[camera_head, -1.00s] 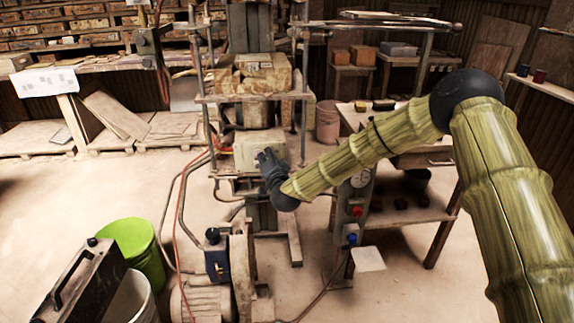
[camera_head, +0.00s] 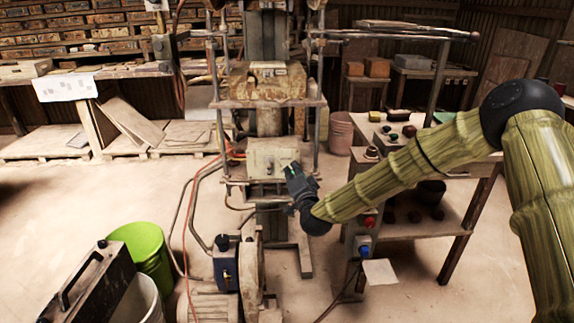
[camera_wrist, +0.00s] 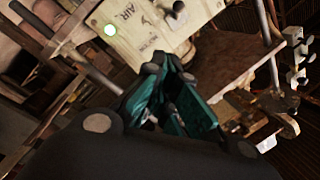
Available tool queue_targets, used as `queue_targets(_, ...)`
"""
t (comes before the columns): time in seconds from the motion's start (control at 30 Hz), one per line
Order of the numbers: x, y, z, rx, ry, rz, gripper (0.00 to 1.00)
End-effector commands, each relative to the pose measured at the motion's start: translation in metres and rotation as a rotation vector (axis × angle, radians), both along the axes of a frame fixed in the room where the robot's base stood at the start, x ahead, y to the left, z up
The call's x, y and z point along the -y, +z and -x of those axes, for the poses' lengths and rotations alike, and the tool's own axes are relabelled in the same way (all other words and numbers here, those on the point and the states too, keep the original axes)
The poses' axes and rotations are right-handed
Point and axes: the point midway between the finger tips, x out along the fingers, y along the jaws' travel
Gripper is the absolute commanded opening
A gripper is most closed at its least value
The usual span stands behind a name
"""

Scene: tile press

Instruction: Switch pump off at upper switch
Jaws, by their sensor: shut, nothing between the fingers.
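A pale switch panel (camera_head: 268,158) is mounted on the press below its platen. A dark switch knob (camera_wrist: 178,9) stands out near the top edge of that view. I cannot tell which switch is the upper one. My gripper (camera_head: 291,170) is shut and empty at the panel's lower right. Its teal fingers (camera_wrist: 165,72) point towards the panel; contact cannot be told.
Press uprights (camera_head: 317,135) stand beside the panel. A post with a red knob (camera_head: 369,221) and a blue knob (camera_head: 364,251) stands below my arm. A motor with a blue box (camera_head: 226,262), hoses and a green bucket (camera_head: 146,250) are lower left. Open floor lies at the left.

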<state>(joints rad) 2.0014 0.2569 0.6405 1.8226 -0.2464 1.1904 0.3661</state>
Motion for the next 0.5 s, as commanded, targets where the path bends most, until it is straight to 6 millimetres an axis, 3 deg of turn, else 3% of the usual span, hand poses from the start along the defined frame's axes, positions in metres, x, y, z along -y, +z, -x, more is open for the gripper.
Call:
queue_targets(0.2, 0.01, -0.01, 0.032, 0.0, 0.0, -0.001, 0.0)
queue_targets(0.5, 0.017, -0.014, 0.049, 0.0, -0.001, -0.001, 0.0)
